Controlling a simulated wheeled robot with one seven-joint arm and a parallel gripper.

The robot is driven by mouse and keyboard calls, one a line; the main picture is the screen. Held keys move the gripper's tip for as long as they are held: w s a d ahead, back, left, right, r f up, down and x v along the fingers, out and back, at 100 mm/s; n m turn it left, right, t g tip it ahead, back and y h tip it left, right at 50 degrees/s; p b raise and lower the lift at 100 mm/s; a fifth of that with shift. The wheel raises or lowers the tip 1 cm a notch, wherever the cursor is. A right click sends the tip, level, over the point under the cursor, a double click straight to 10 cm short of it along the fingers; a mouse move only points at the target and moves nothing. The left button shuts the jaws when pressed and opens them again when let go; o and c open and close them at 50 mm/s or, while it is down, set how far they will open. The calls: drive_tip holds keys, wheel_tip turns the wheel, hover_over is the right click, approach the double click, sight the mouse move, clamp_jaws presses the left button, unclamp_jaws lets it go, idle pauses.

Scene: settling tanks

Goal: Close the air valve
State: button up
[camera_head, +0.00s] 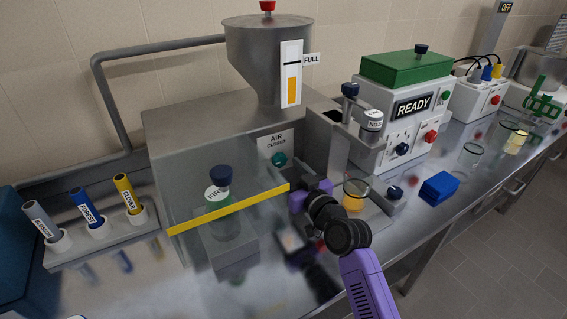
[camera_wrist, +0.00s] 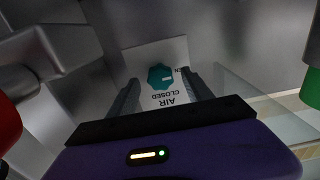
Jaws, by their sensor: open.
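The air valve is a small teal knob (camera_head: 279,159) on a pale plate (camera_head: 265,146) marked AIR and CLOSED, on the front of the steel machine. In the wrist view the knob (camera_wrist: 160,76) sits ahead between my two fingers, with the lettering upside down. Part of another word, ending in EN, shows at its right, partly covered by a finger. My gripper (camera_wrist: 161,82) is open, one finger to each side of the knob; contact cannot be told. In the head view my gripper (camera_head: 308,196) is below and right of the knob. The knob's exact setting is unclear.
A clear guard with a yellow edge bar (camera_head: 230,208) stands left of my gripper, before a blue-capped jar (camera_head: 220,188). A beaker of orange liquid (camera_head: 355,194) is close on the right. A blue block (camera_head: 439,188) lies farther right. The hopper (camera_head: 268,50) rises above.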

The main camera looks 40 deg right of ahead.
drive_tip(key=shift+x, duration=0.9)
clamp_jaws()
drive_tip(key=shift+m, duration=0.4)
drive_tip(key=m+p, duration=0.1)
drive_tip(key=m, duration=0.3)
drive_tip(key=shift+a+r+m+p, duration=0.1)
drive_tip(key=shift+m+p, duration=0.2)
drive_tip(key=shift+p, duration=0.1)
drive_tip(key=m+p, duration=0.1)
drive_tip(key=m, duration=0.3)
drive_tip(key=shift+m+p, duration=0.3)
drive_tip(key=shift+m, duration=0.1)
